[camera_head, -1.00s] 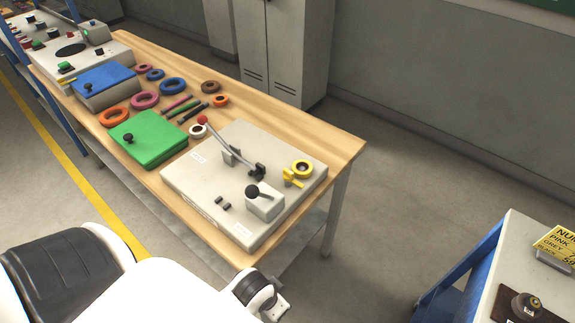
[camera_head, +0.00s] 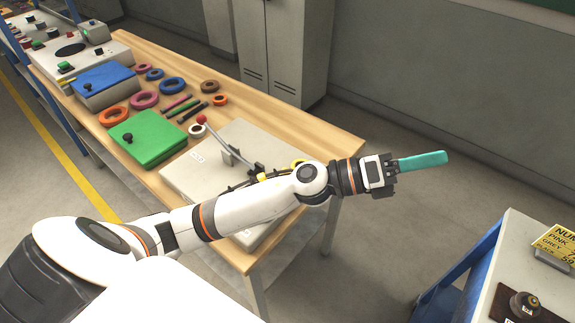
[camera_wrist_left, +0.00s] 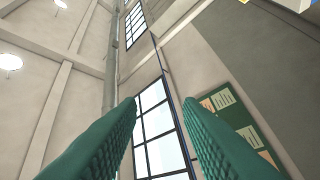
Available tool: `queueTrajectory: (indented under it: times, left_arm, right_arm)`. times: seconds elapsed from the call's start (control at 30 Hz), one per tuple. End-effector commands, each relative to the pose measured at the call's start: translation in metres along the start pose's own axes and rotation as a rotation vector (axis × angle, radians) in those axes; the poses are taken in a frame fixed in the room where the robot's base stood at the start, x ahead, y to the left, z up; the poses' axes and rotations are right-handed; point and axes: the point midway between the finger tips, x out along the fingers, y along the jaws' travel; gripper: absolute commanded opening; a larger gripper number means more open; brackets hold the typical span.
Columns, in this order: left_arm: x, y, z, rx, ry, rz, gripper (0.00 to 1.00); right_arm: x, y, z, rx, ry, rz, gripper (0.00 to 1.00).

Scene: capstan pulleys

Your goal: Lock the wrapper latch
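I cannot tell for sure which part is the wrapper latch. The grey panel (camera_head: 185,170) on the bench carries a lever with a red ball (camera_head: 202,119), standing tilted. A yellow part (camera_head: 297,163) shows just behind my left arm. The rest of the panel's right side, with the black-knobbed box, is hidden by that arm. My left gripper (camera_head: 440,158) is stretched out to the right, past the bench end and above the floor. In the left wrist view its two green fingers (camera_wrist_left: 160,108) are apart with nothing between them. My right gripper is not in view.
A green box (camera_head: 150,140) and a blue box (camera_head: 103,85) sit left of the panel, with several coloured rings near them. A grey cabinet (camera_head: 285,50) stands behind the bench. A second station (camera_head: 505,250) is at the lower right.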

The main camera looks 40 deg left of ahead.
Motion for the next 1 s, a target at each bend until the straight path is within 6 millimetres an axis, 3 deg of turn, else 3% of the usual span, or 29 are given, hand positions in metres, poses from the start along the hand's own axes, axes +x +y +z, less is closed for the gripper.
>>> queueTrajectory:
  times: [0.1,0.17,0.23,0.3,0.4,0.5,0.6,0.7,0.83,1.0]
  left_arm:
    - [-0.003,-0.015,0.030,0.434,-0.426,0.082,0.33]
    - [-0.019,-0.036,0.038,0.624,-0.651,0.096,0.33]
    - [-0.050,-0.068,0.033,0.815,-0.921,0.088,0.33]
    - [-0.088,-0.099,0.013,0.954,-1.186,0.053,0.33]
    - [-0.145,-0.128,-0.033,1.058,-1.521,-0.025,0.33]
    - [-0.193,-0.139,-0.080,1.073,-1.773,-0.110,0.33]
    - [-0.225,-0.138,-0.113,1.049,-1.933,-0.174,0.33]
    - [-0.242,-0.136,-0.128,1.024,-2.012,-0.207,0.33]
    - [-0.251,-0.142,-0.126,1.012,-2.037,-0.213,0.33]
    - [-0.260,-0.164,-0.106,1.011,-2.035,-0.209,0.33]
  right_arm:
    - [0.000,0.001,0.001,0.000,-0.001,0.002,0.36]
    - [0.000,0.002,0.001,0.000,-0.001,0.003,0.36]
    - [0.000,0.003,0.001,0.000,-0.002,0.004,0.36]
    - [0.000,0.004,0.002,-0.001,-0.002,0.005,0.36]
    - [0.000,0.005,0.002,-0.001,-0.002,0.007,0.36]
    - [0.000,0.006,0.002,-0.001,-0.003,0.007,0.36]
    - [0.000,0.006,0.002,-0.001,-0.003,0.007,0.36]
    - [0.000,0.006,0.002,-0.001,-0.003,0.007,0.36]
    - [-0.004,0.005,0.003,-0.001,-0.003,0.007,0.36]
    - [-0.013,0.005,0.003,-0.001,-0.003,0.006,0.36]
